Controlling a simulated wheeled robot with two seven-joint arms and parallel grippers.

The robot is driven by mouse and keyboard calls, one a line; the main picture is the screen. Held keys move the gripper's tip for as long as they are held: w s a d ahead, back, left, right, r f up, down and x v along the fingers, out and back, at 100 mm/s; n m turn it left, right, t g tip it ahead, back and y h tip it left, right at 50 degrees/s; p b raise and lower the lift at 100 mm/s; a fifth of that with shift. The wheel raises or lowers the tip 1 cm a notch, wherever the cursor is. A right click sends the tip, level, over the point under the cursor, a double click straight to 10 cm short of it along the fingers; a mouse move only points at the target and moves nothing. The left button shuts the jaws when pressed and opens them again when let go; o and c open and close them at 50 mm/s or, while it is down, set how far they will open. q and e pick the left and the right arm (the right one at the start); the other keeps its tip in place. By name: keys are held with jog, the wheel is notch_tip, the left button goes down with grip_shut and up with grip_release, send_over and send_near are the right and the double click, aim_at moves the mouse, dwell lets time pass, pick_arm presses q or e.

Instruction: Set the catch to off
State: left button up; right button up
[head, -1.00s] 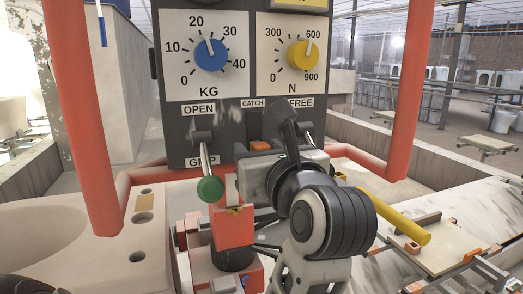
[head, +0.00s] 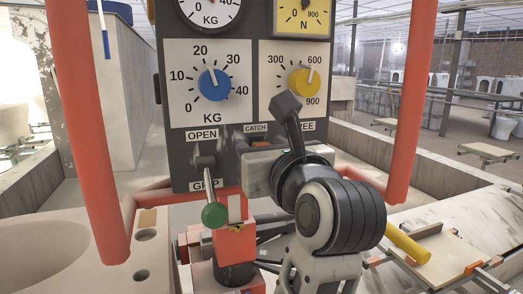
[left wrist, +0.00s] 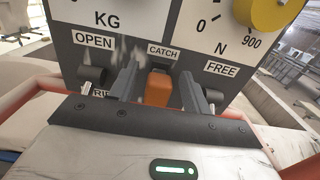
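The catch is an orange block (left wrist: 158,88) under the CATCH label (left wrist: 163,52) on the dark control panel (head: 180,145). In the left wrist view it stands between the two fingers of my left gripper (left wrist: 160,84), with a visible gap on each side. The fingers are open. In the head view my left gripper (head: 262,145) is at the panel just below the CATCH label, and its body hides most of the catch. I cannot tell which position the catch is in. My right gripper is not in view.
Blue (head: 214,84) and yellow (head: 303,83) dials sit above. Red posts (head: 87,130) flank the panel. A yellow rod (head: 408,243) lies at right.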

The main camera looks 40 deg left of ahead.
pick_arm(q)
jog(key=shift+f, duration=0.1)
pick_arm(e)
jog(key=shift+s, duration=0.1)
pick_arm(q)
jog(key=shift+s+d, duration=0.1)
jog(key=shift+d, duration=0.1)
jog(key=v, duration=1.5)
jog(key=shift+d+b, duration=0.2)
jog(key=shift+b, duration=0.2)
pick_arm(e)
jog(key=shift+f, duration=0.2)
pick_arm(q)
jog(key=shift+s, duration=0.1)
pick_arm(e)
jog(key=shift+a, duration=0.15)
